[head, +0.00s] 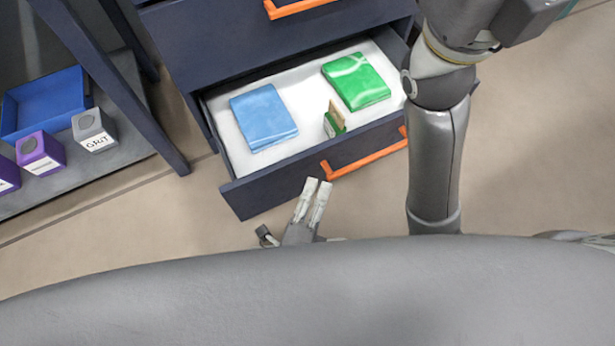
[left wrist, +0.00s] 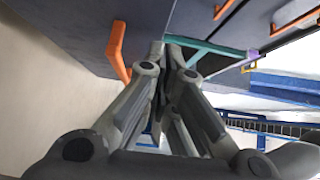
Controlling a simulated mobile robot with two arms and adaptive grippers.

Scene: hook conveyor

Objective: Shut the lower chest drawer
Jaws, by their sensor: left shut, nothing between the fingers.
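The lower chest drawer (head: 262,192) is pulled out from the dark blue chest (head: 200,40) in the head view. It has a white inside and an orange handle (head: 365,158) on its front. My left gripper (head: 317,190) is shut and empty, just in front of the drawer front and a little left of the handle. In the left wrist view my closed fingers (left wrist: 172,60) point toward dark panels, with an orange handle (left wrist: 116,48) to their left. Whether the fingers touch the drawer front I cannot tell. My right gripper is not visible.
In the drawer lie a blue packet (head: 263,117), a green packet (head: 356,81) and a small green-and-brown box (head: 334,120). An upper orange handle (head: 298,8) shows above. At left a grey shelf (head: 120,150) holds a blue tray (head: 45,100) and small boxes (head: 93,130).

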